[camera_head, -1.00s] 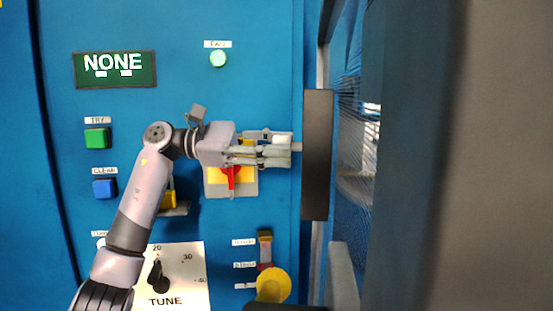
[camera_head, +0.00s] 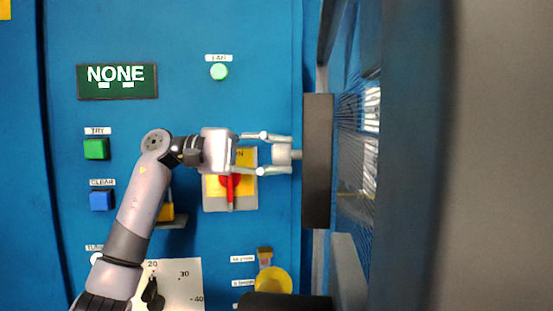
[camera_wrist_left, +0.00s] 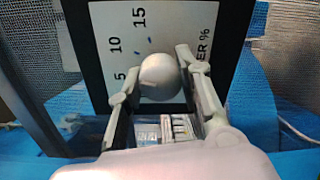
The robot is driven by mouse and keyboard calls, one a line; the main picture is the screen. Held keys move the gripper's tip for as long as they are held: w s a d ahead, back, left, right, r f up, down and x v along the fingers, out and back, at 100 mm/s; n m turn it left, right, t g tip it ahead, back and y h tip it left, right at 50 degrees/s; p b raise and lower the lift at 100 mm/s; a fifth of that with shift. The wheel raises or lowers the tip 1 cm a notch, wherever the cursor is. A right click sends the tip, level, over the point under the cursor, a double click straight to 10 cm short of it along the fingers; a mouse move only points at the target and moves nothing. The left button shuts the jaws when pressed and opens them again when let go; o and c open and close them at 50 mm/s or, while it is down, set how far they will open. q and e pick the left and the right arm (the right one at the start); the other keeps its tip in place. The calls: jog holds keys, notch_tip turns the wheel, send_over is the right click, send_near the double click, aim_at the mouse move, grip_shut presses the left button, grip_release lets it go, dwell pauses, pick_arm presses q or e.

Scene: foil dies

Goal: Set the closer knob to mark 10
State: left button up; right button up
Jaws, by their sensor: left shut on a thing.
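A round grey knob (camera_wrist_left: 160,78) stands out from a white dial plate (camera_wrist_left: 180,18) on a black panel in the left wrist view. Marks 5, 10 and 15 show, with lettering ending in "ER %". The knob's pointer is not discernible, so I cannot tell its setting. In the head view the knob (camera_head: 283,155) projects left from the dark panel (camera_head: 317,200), seen almost edge on. My left gripper (camera_head: 287,154) is shut on the knob, one finger on each side.
Behind my left arm, the blue wall carries a red switch on a yellow plate (camera_head: 216,188), green (camera_head: 95,149) and blue (camera_head: 102,200) buttons, and a TUNE dial (camera_head: 185,285). A yellow round part (camera_head: 272,281) sits low. A large grey structure (camera_head: 500,150) fills the right side.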

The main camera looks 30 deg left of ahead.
pick_arm(q)
jog(key=shift+m, duration=0.5)
jog(key=o, duration=1.2)
jog(key=shift+c, duration=0.2)
jog(key=v, duration=1.2)
